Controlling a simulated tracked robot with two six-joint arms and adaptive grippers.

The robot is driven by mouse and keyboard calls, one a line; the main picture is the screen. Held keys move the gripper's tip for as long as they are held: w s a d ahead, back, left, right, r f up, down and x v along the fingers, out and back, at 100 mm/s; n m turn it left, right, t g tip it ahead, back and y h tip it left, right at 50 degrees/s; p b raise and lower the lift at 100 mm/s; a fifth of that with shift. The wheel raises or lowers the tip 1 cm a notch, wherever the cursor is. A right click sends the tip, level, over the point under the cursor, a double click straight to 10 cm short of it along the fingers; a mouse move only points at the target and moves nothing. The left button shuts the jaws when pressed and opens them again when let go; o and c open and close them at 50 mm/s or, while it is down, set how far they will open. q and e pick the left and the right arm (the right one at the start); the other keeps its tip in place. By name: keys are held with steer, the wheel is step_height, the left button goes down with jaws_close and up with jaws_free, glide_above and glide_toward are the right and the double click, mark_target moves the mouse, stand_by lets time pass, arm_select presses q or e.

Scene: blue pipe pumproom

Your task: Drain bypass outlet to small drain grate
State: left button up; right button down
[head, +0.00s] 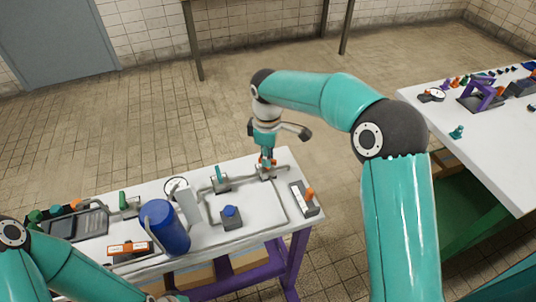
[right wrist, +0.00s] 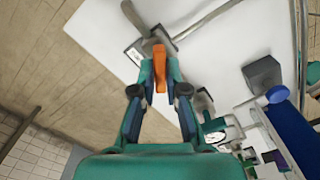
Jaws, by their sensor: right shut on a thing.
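My right gripper (head: 266,158) reaches down over the right end of the white bench and is shut on an orange valve handle. In the right wrist view the orange handle (right wrist: 160,66) stands between the fingertips (right wrist: 160,82), over a grey pipe fitting. A grey pipe (head: 245,178) runs along the bench to this valve. A green-handled valve (head: 219,178) is on the pipe to its left. My left arm shows at the bottom left, but its gripper is not clearly visible. I cannot make out which part is the small drain grate.
A blue cylinder (head: 166,228), a round gauge (head: 176,187), a grey block with a blue knob (head: 231,219) and a grey unit with an orange lever (head: 304,200) stand on the bench. Another white table (head: 480,135) is at the right. Open tiled floor lies behind.

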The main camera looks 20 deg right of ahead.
steer(key=m, duration=0.5)
steer(key=shift+r+m, duration=0.1)
steer(key=shift+m, duration=0.2)
steer(key=m, duration=0.5)
steer(key=shift+w+m, duration=0.1)
steer(key=shift+m, duration=0.3)
steer(key=c, duration=1.2)
jaws_free()
step_height(320, 180, up, 12)
